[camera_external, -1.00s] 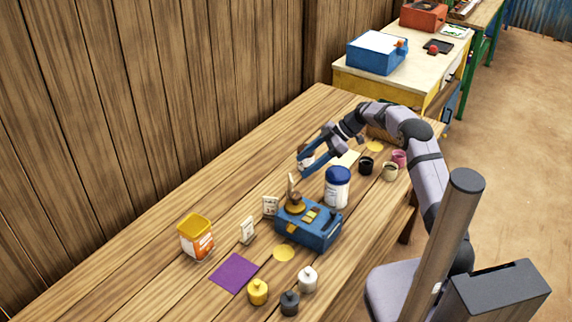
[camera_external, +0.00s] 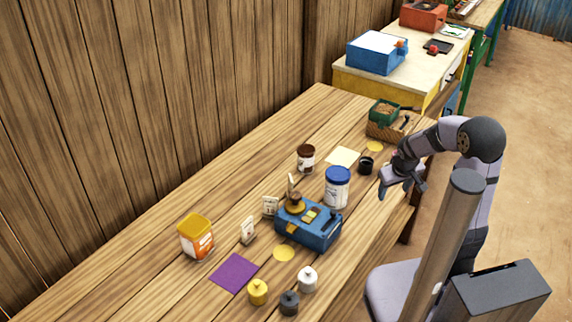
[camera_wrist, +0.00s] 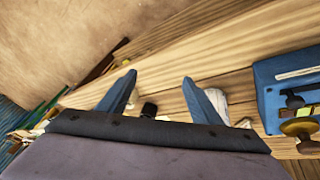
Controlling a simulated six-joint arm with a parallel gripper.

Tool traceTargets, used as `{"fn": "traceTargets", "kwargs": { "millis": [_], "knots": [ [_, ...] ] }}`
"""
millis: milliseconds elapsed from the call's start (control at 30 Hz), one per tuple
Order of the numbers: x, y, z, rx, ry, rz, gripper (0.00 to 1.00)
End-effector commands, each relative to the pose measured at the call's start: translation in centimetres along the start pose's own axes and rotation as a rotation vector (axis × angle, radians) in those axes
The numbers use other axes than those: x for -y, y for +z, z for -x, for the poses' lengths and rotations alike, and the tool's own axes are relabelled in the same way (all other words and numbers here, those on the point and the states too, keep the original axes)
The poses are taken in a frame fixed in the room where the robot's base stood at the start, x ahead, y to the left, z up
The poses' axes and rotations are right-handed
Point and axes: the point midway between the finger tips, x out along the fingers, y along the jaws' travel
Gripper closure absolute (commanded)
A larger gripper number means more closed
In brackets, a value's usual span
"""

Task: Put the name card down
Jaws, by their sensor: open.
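Two small white cards with dark markings stand upright on the wooden table: one (camera_external: 248,230) near the orange tub, the other (camera_external: 270,206) beside the blue balance (camera_external: 318,232). I cannot tell which is the name card. My gripper (camera_external: 394,190) is open and empty, above the right edge of the table, apart from both cards. In the wrist view its two blue fingers are spread (camera_wrist: 160,88) with nothing between the tips. The blue balance also shows at the right of the wrist view (camera_wrist: 268,95). I make out no card there.
A white jar with a blue lid (camera_external: 337,190), a brown-lidded jar (camera_external: 306,159) and a black cup (camera_external: 366,166) stand around the balance. An orange tub (camera_external: 197,240), purple mat (camera_external: 233,272) and several small weights lie nearer.

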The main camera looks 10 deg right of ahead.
Motion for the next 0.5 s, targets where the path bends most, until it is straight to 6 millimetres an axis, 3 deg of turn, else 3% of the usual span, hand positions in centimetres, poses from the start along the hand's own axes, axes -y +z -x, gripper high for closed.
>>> {"fn": "traceTargets", "kwargs": {
  "millis": [33,100,200,333,500],
  "knots": [
    [0.7,3.3,0.5,0.078,-0.022,-0.027,0.41],
    [1.8,7.2,1.1,0.177,-0.059,-0.055,0.41],
    [3.3,11.3,2.0,0.281,-0.109,-0.083,0.41],
    [4.6,14.0,2.8,0.352,-0.152,-0.102,0.41],
    [5.0,14.7,3.1,0.372,-0.166,-0.107,0.41]
  ]
}}
